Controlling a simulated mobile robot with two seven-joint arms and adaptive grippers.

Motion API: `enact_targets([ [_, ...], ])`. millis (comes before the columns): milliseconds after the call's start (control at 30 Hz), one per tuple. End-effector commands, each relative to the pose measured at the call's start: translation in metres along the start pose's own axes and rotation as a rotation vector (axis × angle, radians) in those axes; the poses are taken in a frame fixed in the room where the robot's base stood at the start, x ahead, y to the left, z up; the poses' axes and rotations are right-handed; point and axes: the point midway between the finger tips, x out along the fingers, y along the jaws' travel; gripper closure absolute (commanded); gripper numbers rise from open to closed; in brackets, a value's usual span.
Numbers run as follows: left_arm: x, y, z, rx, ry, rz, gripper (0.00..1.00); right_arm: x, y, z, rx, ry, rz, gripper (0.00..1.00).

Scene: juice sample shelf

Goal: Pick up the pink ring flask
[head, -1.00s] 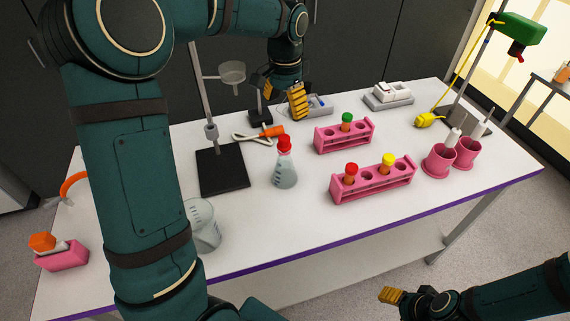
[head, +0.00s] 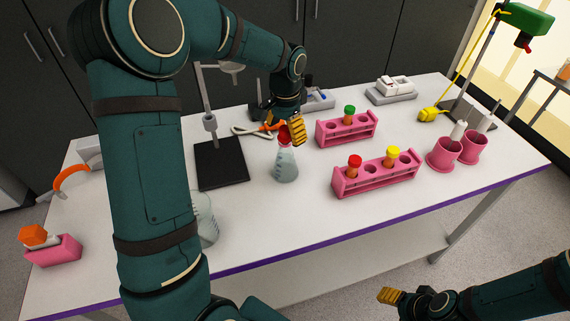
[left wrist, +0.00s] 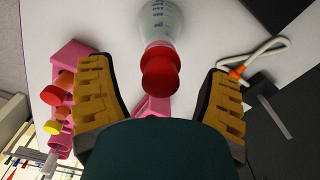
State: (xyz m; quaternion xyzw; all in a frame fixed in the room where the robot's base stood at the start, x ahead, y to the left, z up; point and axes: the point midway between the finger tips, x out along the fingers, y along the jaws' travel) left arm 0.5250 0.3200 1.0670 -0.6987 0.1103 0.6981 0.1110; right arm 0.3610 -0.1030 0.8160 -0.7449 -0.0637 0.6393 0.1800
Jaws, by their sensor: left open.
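My left gripper (head: 284,134) is open and close by the flask's top, partly hiding the stopper in the head view. In the left wrist view the red stopper (left wrist: 160,72) shows between the two spread yellow fingers, with the flask body (left wrist: 160,18) beyond them at the top edge. My right gripper (head: 390,296) is low at the front right, off the table; its opening is unclear.
Two pink racks (head: 376,188) with capped tubes stand right of the flask. Two pink cups (head: 443,154) are farther right. A black stand base (head: 221,164) and a beaker (head: 206,219) lie left. The table in front of the flask is clear.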

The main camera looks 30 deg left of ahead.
Motion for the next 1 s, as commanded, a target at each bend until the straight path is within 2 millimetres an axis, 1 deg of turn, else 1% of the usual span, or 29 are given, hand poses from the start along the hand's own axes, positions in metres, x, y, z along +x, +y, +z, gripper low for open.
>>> enact_targets([
  [33,0.009,0.0,0.001,-0.001,-0.003,0.002,0.22,0.002,0.001,0.001,0.0,-0.001,0.0,0.43],
  [100,0.02,0.0,0.003,-0.002,-0.004,0.003,0.22,0.003,0.001,0.001,-0.001,-0.003,0.0,0.43],
  [233,0.037,0.001,0.003,0.0,-0.003,0.002,0.22,0.005,0.002,0.002,-0.001,-0.005,-0.001,0.43],
  [367,0.043,0.0,0.002,0.0,0.0,0.001,0.22,0.006,0.002,0.003,-0.002,-0.006,-0.001,0.43],
  [567,0.044,0.0,0.002,0.0,0.0,0.001,0.22,0.005,0.002,0.003,-0.002,-0.006,-0.001,0.43],
  [600,0.043,0.0,0.002,0.0,0.0,0.001,0.25,0.005,0.002,0.003,-0.002,-0.006,-0.001,0.43],
  [667,0.043,0.0,0.002,0.0,0.0,0.001,0.46,0.005,0.002,0.003,-0.002,-0.006,-0.001,0.43],
  [700,0.043,0.0,0.002,0.0,0.0,0.001,0.6,0.005,0.002,0.003,-0.002,-0.006,-0.001,0.43],
  [767,0.043,0.0,0.002,0.0,0.0,0.001,0.81,0.005,0.002,0.003,-0.002,-0.006,-0.001,0.43],
  [800,0.043,0.0,0.002,0.0,0.0,0.001,0.95,0.005,0.002,0.003,-0.002,-0.005,-0.001,0.43],
  [833,0.043,0.0,0.002,0.0,0.0,0.001,1.0,0.005,0.002,0.003,-0.002,-0.005,-0.001,0.43],
  [1000,0.043,0.0,0.002,0.0,0.001,0.001,1.0,0.005,0.002,0.003,-0.002,-0.005,-0.001,0.43],
])
